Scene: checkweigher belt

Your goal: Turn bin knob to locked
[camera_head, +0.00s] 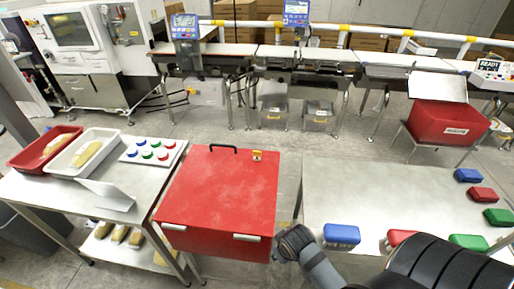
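The red bin (220,200) stands in the middle, between two tables, with its flat red lid shut. No fingers of my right gripper show. My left arm and gripper are not in view.
The left table holds a red tray (22,161), a white tray (60,165) and a board of coloured buttons (130,151). The right table (350,190) carries several coloured packs, with bare space in its middle. Behind stand the conveyor (320,55) and a red crate (440,125).

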